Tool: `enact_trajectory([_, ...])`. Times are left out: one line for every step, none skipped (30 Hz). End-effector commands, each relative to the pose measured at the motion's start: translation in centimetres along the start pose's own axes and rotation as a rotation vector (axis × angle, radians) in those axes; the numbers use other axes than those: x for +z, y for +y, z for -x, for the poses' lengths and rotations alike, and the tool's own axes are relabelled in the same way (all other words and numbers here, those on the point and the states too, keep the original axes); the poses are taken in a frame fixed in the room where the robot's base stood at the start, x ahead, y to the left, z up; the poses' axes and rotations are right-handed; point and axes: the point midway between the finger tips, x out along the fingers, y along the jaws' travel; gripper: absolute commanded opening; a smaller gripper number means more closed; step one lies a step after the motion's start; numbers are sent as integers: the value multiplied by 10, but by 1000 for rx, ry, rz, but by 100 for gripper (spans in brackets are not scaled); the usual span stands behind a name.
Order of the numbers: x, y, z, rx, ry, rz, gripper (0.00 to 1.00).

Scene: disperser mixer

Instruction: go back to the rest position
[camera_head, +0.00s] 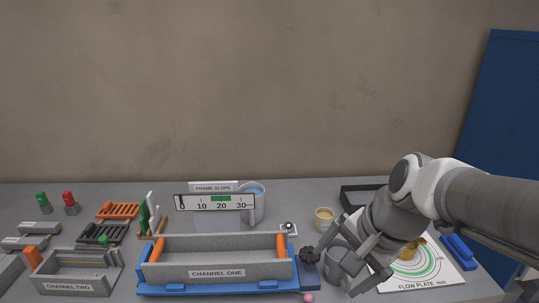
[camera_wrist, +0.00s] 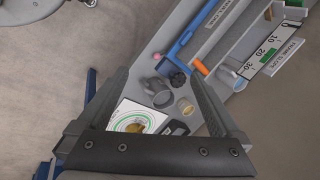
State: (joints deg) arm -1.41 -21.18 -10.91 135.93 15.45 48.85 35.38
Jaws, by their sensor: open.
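My gripper (camera_wrist: 160,75) is open and empty in the wrist view. Its two dark fingers stand wide apart, with bare air between them above the bench. Below the gripper, in the wrist view, are a grey cup (camera_wrist: 154,92), a small beige cup (camera_wrist: 185,105), and a white flow plate (camera_wrist: 124,113) with green rings and a yellowish patch. My arm partly hides the flow plate (camera_head: 437,270) in the head view.
The channel one trough (camera_head: 190,272) with orange end pieces sits in a blue tray. A frame slope gauge (camera_head: 214,202) and a clear beaker (camera_head: 259,198) stand behind it. The channel two trough (camera_head: 76,273), racks and small bottles fill the left. A blue panel (camera_head: 500,120) rises at right.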

Motion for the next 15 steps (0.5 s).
enact_trajectory([0, 0, 0, 0, 0, 0, 100])
enact_trajectory([0, 0, 0, 0, 0, 0, 100])
enact_trajectory([0, 0, 0, 0, 0, -1, 100])
enact_trajectory([0, 0, 0, 0, 0, -1, 100])
enact_trajectory([0, 0, 0, 0, 0, 0, 100])
enact_trajectory([0, 0, 1, 0, 2, 6, 100])
enact_trajectory([1, 0, 2, -1, 4, 18, 100])
enact_trajectory([2, 1, 3, -1, 8, 37, 100])
enact_trajectory([5, 2, 6, -1, 18, 80, 100])
enact_trajectory([7, 3, 9, -1, 27, 123, 100])
enact_trajectory([10, 4, 12, 0, 38, 175, 100])
enact_trajectory([14, 7, 17, 3, 57, 255, 100])
enact_trajectory([18, 9, 21, 8, 73, 322, 100])
enact_trajectory([21, 11, 25, 13, 90, 391, 100])
enact_trajectory([25, 15, 30, 23, 113, 483, 100])
